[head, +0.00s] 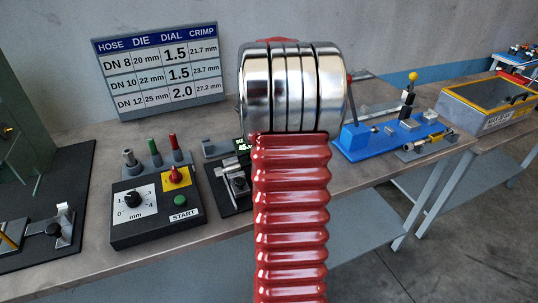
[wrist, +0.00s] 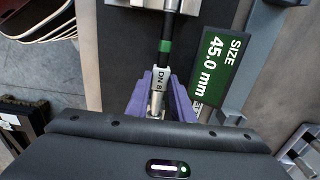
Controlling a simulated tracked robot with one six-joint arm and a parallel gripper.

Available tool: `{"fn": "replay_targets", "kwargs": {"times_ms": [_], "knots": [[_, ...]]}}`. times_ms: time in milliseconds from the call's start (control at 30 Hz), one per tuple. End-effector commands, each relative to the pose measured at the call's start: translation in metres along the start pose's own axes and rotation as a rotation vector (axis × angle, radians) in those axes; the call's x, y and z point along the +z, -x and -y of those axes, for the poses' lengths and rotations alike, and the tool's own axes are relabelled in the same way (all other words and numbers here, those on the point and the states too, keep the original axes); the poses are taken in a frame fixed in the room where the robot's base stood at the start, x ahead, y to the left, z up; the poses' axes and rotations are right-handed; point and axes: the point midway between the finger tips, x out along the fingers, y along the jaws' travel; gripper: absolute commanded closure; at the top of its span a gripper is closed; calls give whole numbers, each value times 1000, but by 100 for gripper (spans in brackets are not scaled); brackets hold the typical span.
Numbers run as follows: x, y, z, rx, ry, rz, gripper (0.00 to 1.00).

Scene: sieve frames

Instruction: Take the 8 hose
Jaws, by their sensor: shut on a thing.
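In the wrist view the 8 hose (wrist: 164,47) is a thin black line with a green band and a silver end sleeve marked DN 8. My gripper (wrist: 160,86) has its purple fingers closed on this sleeve, one on each side. The hose's far end runs to a metal block (wrist: 150,4) at the top edge; I cannot tell whether it touches it. A green display (wrist: 215,66) beside the hose reads SIZE 45.0 mm. In the head view my gripper and the hose are hidden behind a red ribbed part with chrome rings in the foreground.
In the head view a control box (head: 156,212) with a dial and START button stands on the bench (head: 110,270). A blue fixture (head: 385,138) and a grey bin (head: 490,98) stand to the right. A size chart (head: 160,68) stands behind.

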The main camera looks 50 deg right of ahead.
Motion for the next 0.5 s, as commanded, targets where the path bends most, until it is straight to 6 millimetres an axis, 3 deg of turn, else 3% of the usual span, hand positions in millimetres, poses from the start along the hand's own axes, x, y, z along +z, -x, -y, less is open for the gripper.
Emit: {"fn": "replay_targets", "kwargs": {"times_ms": [300, 500], "knots": [[0, 55, 1, -6, 0, -2, 100], [0, 80, 1, -3, 0, -1, 100]]}}
